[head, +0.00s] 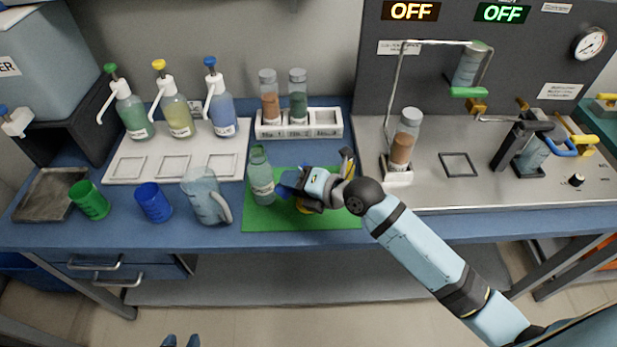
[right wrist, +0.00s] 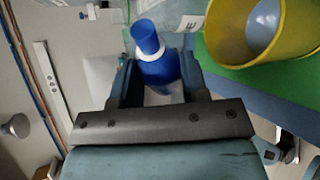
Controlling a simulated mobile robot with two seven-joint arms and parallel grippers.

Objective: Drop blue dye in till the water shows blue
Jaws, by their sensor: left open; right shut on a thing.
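My right gripper (head: 292,185) is over the green mat (head: 260,222). It is shut on a blue dye bottle (right wrist: 160,72) with a white ring and a blue tip; only a little of its blue shows in the head view. A yellow cup (right wrist: 218,42) stands on the mat beside the held bottle, mostly hidden behind my right gripper in the head view. Inside the cup a greyish-blue surface shows, but I cannot tell if it is dyed water. My left gripper (head: 181,341) is at the bottom edge of the head view, fingertips apart and empty, away from the table.
A greenish bottle (head: 260,178) stands on the mat, close left of my right gripper. A clear pitcher (head: 205,197), a blue cup (head: 154,203) and a green cup (head: 90,200) stand further left. Pump bottles (head: 180,118) stand behind. A metal apparatus (head: 440,180) fills the right.

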